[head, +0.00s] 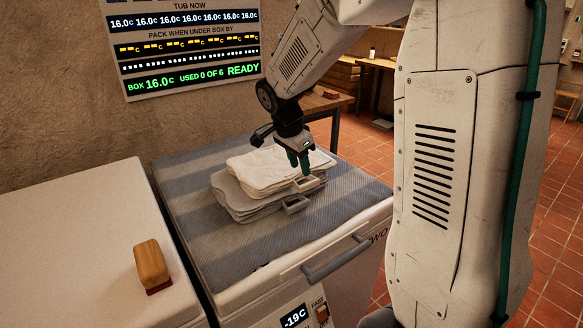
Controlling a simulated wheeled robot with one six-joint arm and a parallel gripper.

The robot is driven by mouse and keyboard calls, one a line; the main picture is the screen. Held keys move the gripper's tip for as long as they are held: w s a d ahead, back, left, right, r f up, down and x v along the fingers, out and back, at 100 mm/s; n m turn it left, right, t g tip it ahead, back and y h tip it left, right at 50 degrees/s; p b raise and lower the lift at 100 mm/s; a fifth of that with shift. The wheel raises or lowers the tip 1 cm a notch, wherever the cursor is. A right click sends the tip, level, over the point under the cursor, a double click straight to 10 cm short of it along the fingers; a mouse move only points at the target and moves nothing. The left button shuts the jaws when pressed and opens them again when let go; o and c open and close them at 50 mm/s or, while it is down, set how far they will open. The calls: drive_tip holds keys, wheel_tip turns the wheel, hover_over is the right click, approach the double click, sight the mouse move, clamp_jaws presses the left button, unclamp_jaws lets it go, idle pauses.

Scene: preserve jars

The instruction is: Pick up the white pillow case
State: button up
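The white pillow case (262,170) lies folded on top of a low stack of cloths. A grey folded cloth (232,198) shows beneath it. My gripper (299,168) points down at the right side of the stack, with its teal fingertips at or just above the white case near a small grey frame-like tab (306,184). I cannot tell whether the fingers touch the cloth or tab, or how wide they are apart. My gripper and wrist hide part of the case's far right side.
The stack rests on a blue-grey striped cover (200,235) over a chest with a front handle (336,259). A second grey tab (295,205) juts from the stack's lower front. A wood-and-red block (151,264) stands on the white lid (80,250) at left. A display board (185,45) hangs behind.

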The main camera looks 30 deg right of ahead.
sight(309, 182)
drive_tip(key=x, duration=0.4)
drive_tip(key=d+x, duration=0.1)
drive_tip(key=x, duration=0.2)
drive_tip(key=shift+s+d+f, duration=0.1)
drive_tip(key=shift+d+f, duration=0.1)
drive_tip(key=shift+c, duration=0.3)
clamp_jaws()
